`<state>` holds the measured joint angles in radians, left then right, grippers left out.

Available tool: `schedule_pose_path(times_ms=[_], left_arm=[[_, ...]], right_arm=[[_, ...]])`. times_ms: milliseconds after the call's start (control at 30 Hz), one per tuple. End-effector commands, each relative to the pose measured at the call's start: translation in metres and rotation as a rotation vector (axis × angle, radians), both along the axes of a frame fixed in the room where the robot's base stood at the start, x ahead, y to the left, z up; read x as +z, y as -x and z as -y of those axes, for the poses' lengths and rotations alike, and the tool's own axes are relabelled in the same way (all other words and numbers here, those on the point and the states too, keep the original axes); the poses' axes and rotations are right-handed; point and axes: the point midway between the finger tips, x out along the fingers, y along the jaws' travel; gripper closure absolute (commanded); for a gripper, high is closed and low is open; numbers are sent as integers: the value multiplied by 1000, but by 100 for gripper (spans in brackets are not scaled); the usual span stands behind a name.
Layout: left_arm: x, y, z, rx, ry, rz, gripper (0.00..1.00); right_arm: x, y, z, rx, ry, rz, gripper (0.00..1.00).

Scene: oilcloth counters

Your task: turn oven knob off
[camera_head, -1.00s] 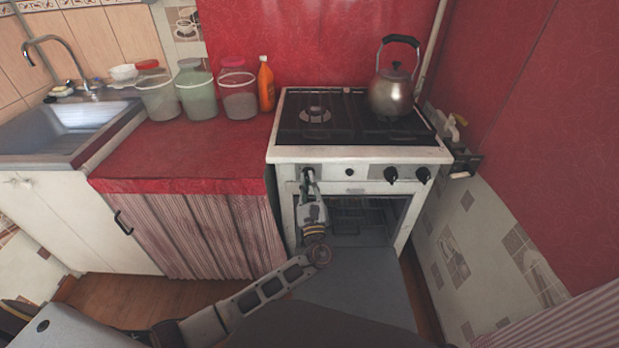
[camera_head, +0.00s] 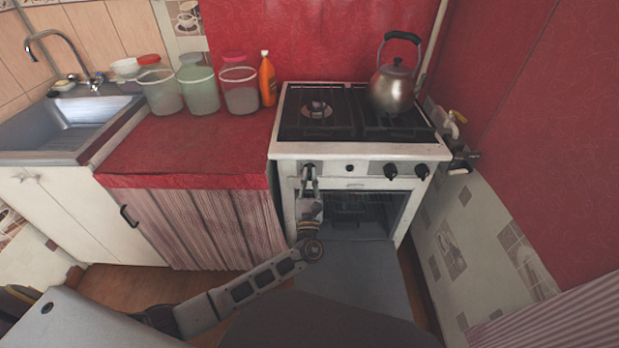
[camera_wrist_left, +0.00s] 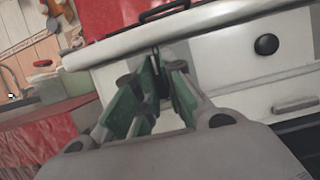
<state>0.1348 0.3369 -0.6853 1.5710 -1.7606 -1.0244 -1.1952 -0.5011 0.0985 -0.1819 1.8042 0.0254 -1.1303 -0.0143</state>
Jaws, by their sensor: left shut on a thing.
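The white stove (camera_head: 352,150) has a front panel with black knobs. My left gripper (camera_head: 309,172) is at the leftmost oven knob (camera_head: 309,167), with its fingers shut on it. In the left wrist view, the green-padded fingers (camera_wrist_left: 158,90) close around a dark, narrow part of the knob (camera_wrist_left: 160,62), which they mostly hide. A small round black button (camera_head: 349,168) is to the right of it, and it also shows in the left wrist view (camera_wrist_left: 266,44). Two more black knobs (camera_head: 390,171) (camera_head: 422,171) are farther right. My right gripper is not in view.
The oven door (camera_head: 350,275) hangs open below the panel, under my left arm. A kettle (camera_head: 392,90) stands on the back right of the hob. Jars (camera_head: 198,92) and an orange bottle (camera_head: 267,82) stand on the red counter (camera_head: 190,145). A pipe valve (camera_head: 456,150) is right of the stove.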

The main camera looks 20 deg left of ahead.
Motion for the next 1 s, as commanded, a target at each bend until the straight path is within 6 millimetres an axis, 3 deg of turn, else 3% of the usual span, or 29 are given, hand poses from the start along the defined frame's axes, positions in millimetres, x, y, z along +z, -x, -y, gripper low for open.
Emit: schedule_pose_path(times_ms=[300,333,467,1000], left_arm=[[5,-2,-2,4,-3,9,100],[5,-2,-2,4,-3,9,86],[5,-2,-2,4,-3,9,69],[-2,6,1,2,-1,2,68]], right_arm=[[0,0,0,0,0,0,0],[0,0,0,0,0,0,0],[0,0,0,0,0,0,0],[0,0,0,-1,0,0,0]])
